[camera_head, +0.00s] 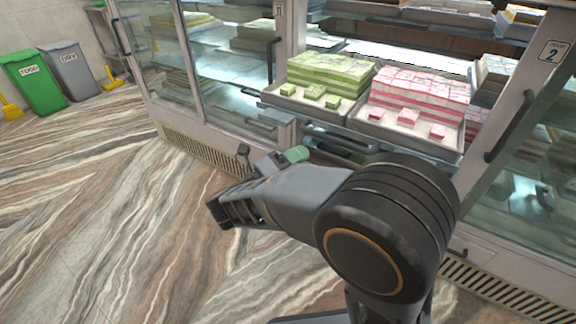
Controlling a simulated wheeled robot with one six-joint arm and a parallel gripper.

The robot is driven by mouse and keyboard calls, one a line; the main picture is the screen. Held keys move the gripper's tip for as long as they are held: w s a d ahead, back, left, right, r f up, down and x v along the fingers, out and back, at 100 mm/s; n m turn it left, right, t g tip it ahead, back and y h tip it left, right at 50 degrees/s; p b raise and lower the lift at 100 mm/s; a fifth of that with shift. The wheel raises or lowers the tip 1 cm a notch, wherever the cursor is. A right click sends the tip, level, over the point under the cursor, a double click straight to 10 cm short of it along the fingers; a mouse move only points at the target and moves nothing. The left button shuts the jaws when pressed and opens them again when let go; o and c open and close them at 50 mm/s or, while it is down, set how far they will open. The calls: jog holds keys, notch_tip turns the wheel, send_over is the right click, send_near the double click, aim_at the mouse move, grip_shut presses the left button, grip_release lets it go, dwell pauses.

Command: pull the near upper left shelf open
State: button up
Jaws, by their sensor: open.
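A glass-fronted sweets counter (197,75) fills the back and right. In its open middle bay, one shelf bears a metal tray of green sweets (330,75) and a metal tray of pink sweets (418,92). A dark bar like a handle (342,141) shows just below these trays. I cannot tell for sure which shelf is the near upper left one. My gripper (230,182) is open and empty over the floor, left of and in front of the bay, apart from the counter. My arm hides part of the lower bay.
Upright door handles stand at the bay's left (272,62) and right (510,127). A "2" label (553,51) is on the right frame. A green bin (36,82) and a grey bin (69,72) stand far left. The marbled floor (90,210) is clear.

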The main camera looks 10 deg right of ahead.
jog(key=shift+v, duration=1.7)
jog(key=w+r+n+t+y+p, duration=0.3)
jog(key=w+r+n+y+p, duration=0.2)
jog(key=r+n+y+p, duration=0.55)
jog(key=w+r+n+t+y+p, duration=0.3)
jog(key=w+r+n+y+p, duration=0.1)
jog(key=r+n+y+p, duration=0.6)
jog(key=s+d+r+n+g+h+p, duration=0.1)
jog(key=s+d+r+n+g+p, duration=0.1)
jog(key=s+d+n+g+p, duration=0.3)
jog(key=s+d+r+n+g+h+p, duration=0.2)
jog(key=s+d+n+g+p, duration=0.4)
jog(key=s, duration=0.7)
jog(key=p, duration=0.2)
jog(key=shift+d+r+g+p, duration=0.3)
jog(key=shift+d+r+g, duration=0.05)
jog(key=shift+g, duration=0.05)
jog(key=shift+s, duration=0.1)
